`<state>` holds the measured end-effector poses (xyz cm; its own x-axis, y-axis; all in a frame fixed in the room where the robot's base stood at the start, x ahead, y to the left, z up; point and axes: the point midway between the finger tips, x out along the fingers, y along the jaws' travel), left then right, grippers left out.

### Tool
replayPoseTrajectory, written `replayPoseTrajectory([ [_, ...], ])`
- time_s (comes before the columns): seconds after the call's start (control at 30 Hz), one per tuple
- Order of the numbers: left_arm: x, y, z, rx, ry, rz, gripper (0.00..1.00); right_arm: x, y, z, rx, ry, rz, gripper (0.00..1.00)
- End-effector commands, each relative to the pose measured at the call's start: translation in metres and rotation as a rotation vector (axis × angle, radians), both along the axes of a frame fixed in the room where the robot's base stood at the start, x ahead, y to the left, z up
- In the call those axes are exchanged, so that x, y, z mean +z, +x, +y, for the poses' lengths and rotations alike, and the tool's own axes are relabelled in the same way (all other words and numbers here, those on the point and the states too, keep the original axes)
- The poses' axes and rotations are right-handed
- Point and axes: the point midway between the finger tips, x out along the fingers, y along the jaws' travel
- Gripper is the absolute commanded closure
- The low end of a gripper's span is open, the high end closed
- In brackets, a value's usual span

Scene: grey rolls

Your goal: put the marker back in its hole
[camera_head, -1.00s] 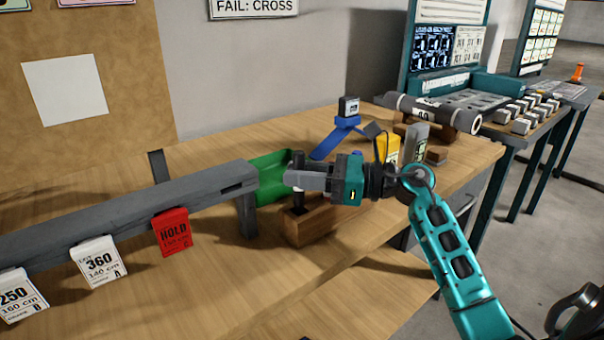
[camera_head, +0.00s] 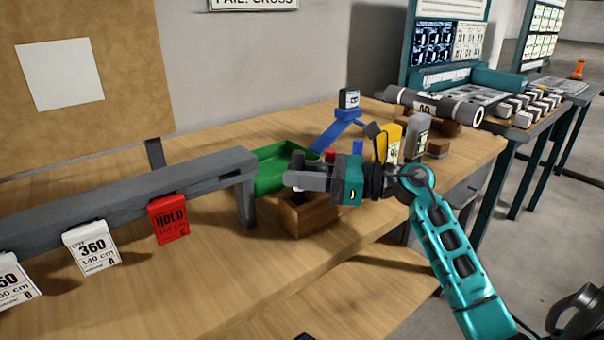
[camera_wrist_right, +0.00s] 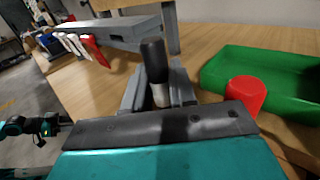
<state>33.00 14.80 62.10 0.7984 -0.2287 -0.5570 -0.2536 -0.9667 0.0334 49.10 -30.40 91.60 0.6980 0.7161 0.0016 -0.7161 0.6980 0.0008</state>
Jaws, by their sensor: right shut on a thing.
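My right gripper (camera_head: 300,181) is shut on the marker, which has a black upper end (camera_head: 298,160) and stands roughly upright between the fingers, over the wooden block (camera_head: 310,216). In the right wrist view the marker (camera_wrist_right: 153,62) shows a black upper part and a pale part below, between the fingers (camera_wrist_right: 160,95). A small teal and dark part, perhaps my left gripper (camera_wrist_right: 42,126), shows at the left edge of the wrist view.
A green tray (camera_head: 272,172) lies behind the block, with a red cap-like piece (camera_wrist_right: 245,93) close by. A grey rail (camera_head: 120,195) with hanging cards, including a red HOLD card (camera_head: 169,219), stands at left. A blue stand (camera_head: 340,130) and yellow object (camera_head: 387,143) are behind.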

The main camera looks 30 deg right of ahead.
Motion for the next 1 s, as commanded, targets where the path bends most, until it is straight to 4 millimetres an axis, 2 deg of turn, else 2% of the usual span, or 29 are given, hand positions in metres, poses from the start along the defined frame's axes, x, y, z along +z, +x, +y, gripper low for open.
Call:
replayPoseTrajectory([
  [0.63,-0.011,0.001,-0.004,-0.004,-0.008,0.005,0.57,-0.017,0.0,0.0,0.0,0.0,0.0,1.0],
  [0.67,-0.009,0.001,-0.004,-0.005,-0.008,0.004,0.57,-0.016,0.0,0.0,0.0,0.0,0.0,0.73],
  [0.93,-0.004,0.004,-0.004,-0.008,-0.007,-0.009,0.57,-0.016,0.0,0.0,0.0,0.0,0.0,0.47],
  [1.0,-0.004,0.004,-0.004,-0.008,-0.006,-0.009,0.57,-0.016,0.0,0.0,0.0,0.0,0.0,0.45],
])
